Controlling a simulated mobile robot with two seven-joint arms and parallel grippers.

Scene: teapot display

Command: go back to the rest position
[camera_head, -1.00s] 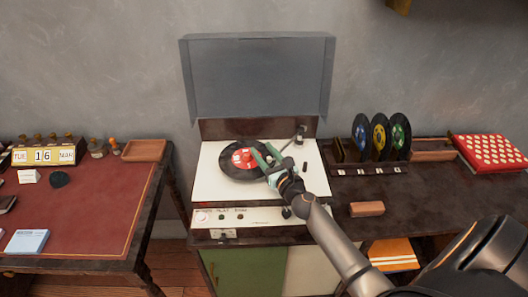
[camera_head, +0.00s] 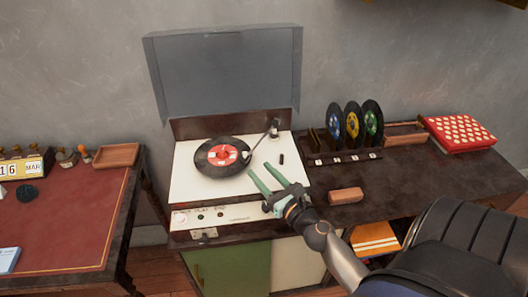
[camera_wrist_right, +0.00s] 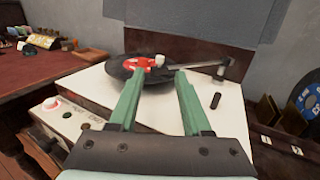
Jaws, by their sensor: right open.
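My right gripper (camera_head: 267,179) is open and empty, with two green fingers above the front right part of the white record player (camera_head: 190,185). In the right wrist view its fingers (camera_wrist_right: 155,80) point toward the record, with nothing between them. A black record with a red label (camera_head: 207,170) lies on the player's turntable. The tonearm (camera_head: 262,138) reaches from the back right toward the record; I cannot tell whether its tip touches it. The clear grey lid (camera_head: 225,75) stands raised behind. My left gripper is not in view.
To the right, a rack (camera_head: 340,158) holds several upright records. A wooden block (camera_head: 346,195) lies on the dark cabinet top, and a red dotted box (camera_head: 460,134) stands farther right. A red-topped desk (camera_head: 75,225) with a wooden tray (camera_head: 116,155) is at the left.

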